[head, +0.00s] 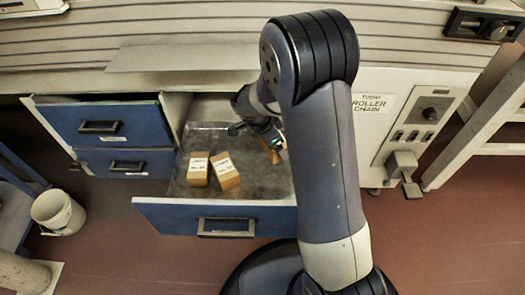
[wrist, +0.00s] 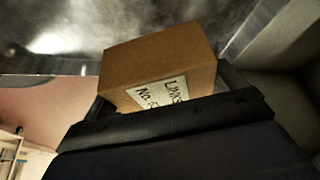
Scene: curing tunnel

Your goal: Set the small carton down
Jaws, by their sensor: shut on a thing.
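My gripper (head: 275,143) is shut on a small brown carton (wrist: 160,62) with a white label reading "LINKS" and a partly hidden number. In the head view the held carton (head: 268,153) shows beside my gripper, at the right part of an open blue-fronted drawer (head: 175,211). My arm hides part of that area. In the wrist view the carton sits tilted between my dark fingers, with grey metal behind it. I cannot tell whether it touches the drawer floor.
Two other labelled cartons, one at left (head: 197,170) and one at right (head: 225,172), stand close together in the drawer. Bare metal floor lies around them. Two blue drawers (head: 110,122) are at the left. A switch panel (head: 420,118) is at the right. A white bin (head: 57,211) stands on the floor.

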